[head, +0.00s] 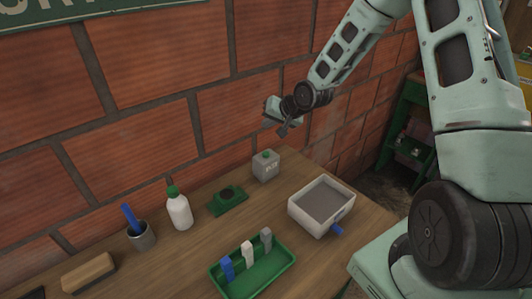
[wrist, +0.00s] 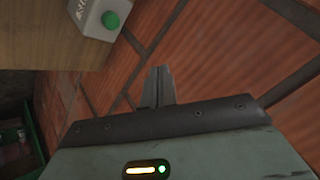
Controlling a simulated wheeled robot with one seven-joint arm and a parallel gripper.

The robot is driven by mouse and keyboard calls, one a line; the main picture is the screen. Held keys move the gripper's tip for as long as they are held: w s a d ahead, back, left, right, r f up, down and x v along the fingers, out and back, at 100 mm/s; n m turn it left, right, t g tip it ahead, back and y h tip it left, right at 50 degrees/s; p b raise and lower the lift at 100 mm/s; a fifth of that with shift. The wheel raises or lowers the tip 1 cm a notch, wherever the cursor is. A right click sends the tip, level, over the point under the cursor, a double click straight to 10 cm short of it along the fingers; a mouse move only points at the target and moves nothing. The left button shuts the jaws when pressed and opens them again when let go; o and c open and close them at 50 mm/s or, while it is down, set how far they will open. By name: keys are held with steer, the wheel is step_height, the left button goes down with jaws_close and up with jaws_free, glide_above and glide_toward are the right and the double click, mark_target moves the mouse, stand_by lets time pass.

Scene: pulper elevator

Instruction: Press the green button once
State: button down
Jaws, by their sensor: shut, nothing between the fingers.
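A small grey box (head: 266,168) with lettering on its front stands at the back of the wooden table, near the brick wall. A round green button (head: 266,153) sits on its top. The green button (wrist: 111,20) and part of the grey box (wrist: 92,12) also show at the upper left of the wrist view. My gripper (head: 282,130) is in the air above the box and slightly to its right in the head view, apart from the button. Its fingers (wrist: 158,86) are shut together and empty in the wrist view.
The brick wall (head: 155,65) stands close behind.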

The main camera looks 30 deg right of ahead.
mark_target(268, 156)
steer(key=shift+f+b, duration=3.6)
steer(key=shift+f, duration=0.8)
steer(key=shift+f, duration=0.4)
steer(key=shift+f+b, duration=0.55)
steer(key=shift+r+p, duration=0.9)
steer(key=shift+r, duration=0.05)
steer(key=shift+r, duration=0.1)
step_height(268, 156, up, 5)
steer(key=p, duration=0.4)
